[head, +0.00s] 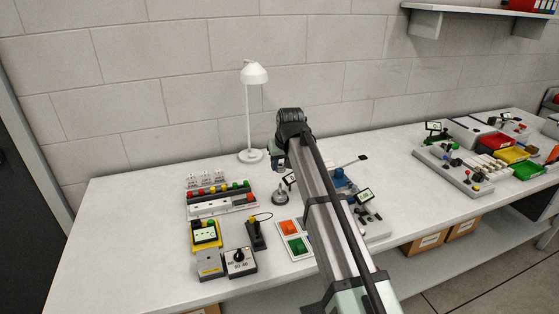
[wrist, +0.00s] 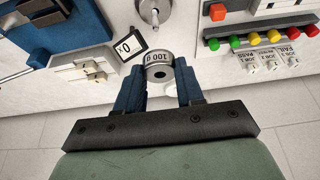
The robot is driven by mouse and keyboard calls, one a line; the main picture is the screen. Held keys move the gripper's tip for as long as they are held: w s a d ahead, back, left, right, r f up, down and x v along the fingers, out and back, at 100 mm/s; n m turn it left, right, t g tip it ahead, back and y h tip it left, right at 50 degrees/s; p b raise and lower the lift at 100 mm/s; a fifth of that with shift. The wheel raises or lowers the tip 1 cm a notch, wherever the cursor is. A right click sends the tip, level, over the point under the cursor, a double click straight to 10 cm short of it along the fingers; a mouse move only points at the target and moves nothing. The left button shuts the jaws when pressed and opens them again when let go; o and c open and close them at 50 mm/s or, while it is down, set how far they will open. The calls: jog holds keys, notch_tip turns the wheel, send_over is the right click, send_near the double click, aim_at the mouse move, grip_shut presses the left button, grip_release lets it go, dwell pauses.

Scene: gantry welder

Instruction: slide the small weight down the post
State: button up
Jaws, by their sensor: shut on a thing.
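A small silver weight (wrist: 158,58), marked 100 g, is between the blue fingers of my gripper (wrist: 158,78) in the wrist view. A dark hole shows in its face. My gripper is shut on it. A round grey base with a short post (wrist: 153,10) is at the top edge of the wrist view, apart from the weight in the picture. In the head view that base (head: 280,198) stands on the table just below my gripper (head: 281,164). The weight is hard to make out in the head view.
A small display (wrist: 129,45) stands close beside the left finger in the wrist view. A white lamp (head: 250,155) stands behind on the left. A row of coloured buttons (head: 222,204) and several control boxes lie left of the base. The table's left end is clear.

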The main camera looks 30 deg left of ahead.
aim_at(282, 171)
jog(key=shift+f, duration=2.6)
jog(key=shift+f, duration=2.55)
jog(key=o, duration=1.2)
jog(key=shift+c, duration=0.2)
jog(key=shift+w, duration=0.15)
jog(key=shift+d, duration=0.1)
jog(key=shift+r, duration=0.15)
jog(key=shift+d+r, duration=0.1)
jog(key=shift+r, duration=0.15)
jog(key=v, duration=1.3)
jog(key=shift+s, duration=0.3)
